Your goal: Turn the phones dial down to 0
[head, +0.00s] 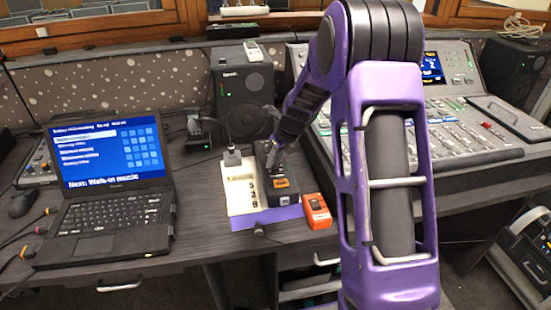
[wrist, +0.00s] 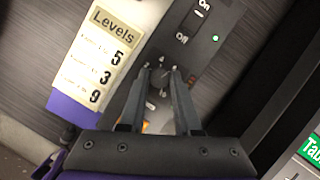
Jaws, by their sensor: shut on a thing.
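A small dark box (head: 285,188) with an orange label stands on the desk left of the mixing console. My gripper (head: 273,155) reaches down onto its top from behind. In the wrist view my gripper (wrist: 160,70) has its two fingers either side of a small dark dial (wrist: 160,84) with pale marks around it, and is shut on it. The dial's pointer and name cannot be read. An On/Off switch (wrist: 193,24) and a green light are on the same box. A "Levels" card (wrist: 100,55) beside it shows 5, 3 and 9.
A laptop (head: 110,190) is open at the left. An orange device (head: 316,211) lies just right of the box, near the desk's front edge. A black speaker (head: 243,100) stands behind. The mixing console (head: 460,130) fills the right, partly behind my arm.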

